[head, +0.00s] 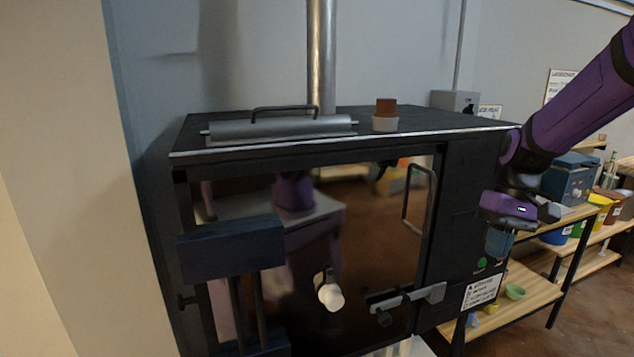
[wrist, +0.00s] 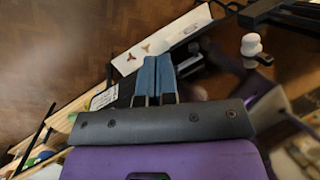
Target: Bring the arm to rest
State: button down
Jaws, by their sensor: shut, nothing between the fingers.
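My gripper (head: 499,243) hangs from my purple arm at the right of the head view. Its blue fingers point down, in front of the right side of the black kiln (head: 470,175). In the wrist view my gripper (wrist: 154,78) shows its two blue fingers side by side, shut and empty. I cannot tell whether any part of the arm touches the kiln.
A grey roller (head: 275,128) and a brown block on a pale round base (head: 385,115) are on the kiln top. A white knob (head: 330,292) and latch (head: 405,298) stick out in front. Shelves with tubs (head: 585,205) stand at right; brown floor (wrist: 60,50) shows.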

jog(key=s+a+r+t+h, duration=0.1)
jog(key=s+r+t, duration=0.1)
jog(key=s, duration=0.4)
jog(key=s+a+r+t+h, duration=0.1)
jog(key=s+r+t, duration=0.2)
jog(key=s+r, duration=0.2)
jog(key=s+r+m+t, duration=0.1)
jog(key=s+r, duration=0.3)
jog(key=s, duration=0.5)
jog(key=shift+a+r+t+h, duration=0.15)
jog(key=shift+a+t+h, duration=0.25)
jog(key=shift+t, duration=0.5)
